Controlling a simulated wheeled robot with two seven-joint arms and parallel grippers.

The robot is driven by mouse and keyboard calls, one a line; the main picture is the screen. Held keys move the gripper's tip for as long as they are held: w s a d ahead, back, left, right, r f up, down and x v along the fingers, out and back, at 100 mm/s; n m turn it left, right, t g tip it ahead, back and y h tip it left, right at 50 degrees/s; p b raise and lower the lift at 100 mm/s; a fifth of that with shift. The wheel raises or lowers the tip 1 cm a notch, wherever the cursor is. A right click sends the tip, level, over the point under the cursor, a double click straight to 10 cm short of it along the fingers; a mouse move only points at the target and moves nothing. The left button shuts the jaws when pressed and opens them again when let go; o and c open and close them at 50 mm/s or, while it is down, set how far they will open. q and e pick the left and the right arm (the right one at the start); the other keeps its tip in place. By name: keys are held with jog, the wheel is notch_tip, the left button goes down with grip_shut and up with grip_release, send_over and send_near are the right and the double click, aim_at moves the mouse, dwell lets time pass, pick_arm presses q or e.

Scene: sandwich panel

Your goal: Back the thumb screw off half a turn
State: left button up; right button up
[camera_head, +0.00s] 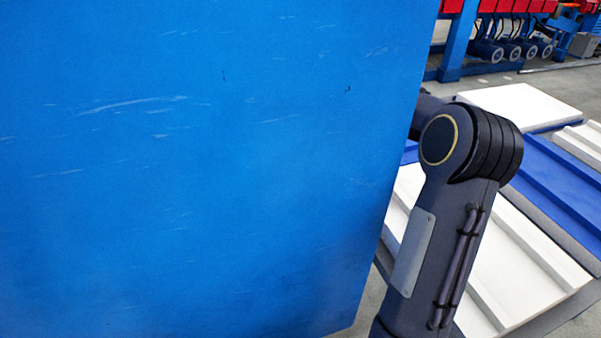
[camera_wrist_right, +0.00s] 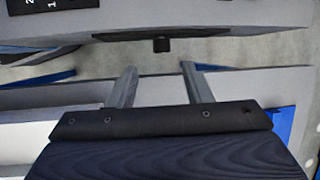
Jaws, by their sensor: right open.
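In the right wrist view, a small black knob (camera_wrist_right: 161,45), which looks like the thumb screw, sticks out below a dark strip on the lower edge of a grey curved body (camera_wrist_right: 215,15). My right gripper (camera_wrist_right: 158,67) is open and empty. Its two grey fingers point toward the knob, which lies beyond the tips and roughly between them in the picture. I see no contact; the exact distance is hard to judge. In the head view, the knob and right gripper are hidden, and my left gripper is out of view.
A large scratched blue panel (camera_head: 200,170) fills most of the head view, with my arm at its right edge. White panels (camera_head: 520,105) and blue panels (camera_head: 560,175) lie on the right. Blue framework (camera_head: 458,40) with red parts stands behind. A black label (camera_wrist_right: 50,5) shows on the grey body.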

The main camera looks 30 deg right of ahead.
jog(key=b+x, duration=0.2)
jog(key=x, duration=0.5)
jog(key=shift+w+a+f, duration=0.1)
jog(key=shift+w+f, duration=0.15)
jog(key=shift+f, duration=0.1)
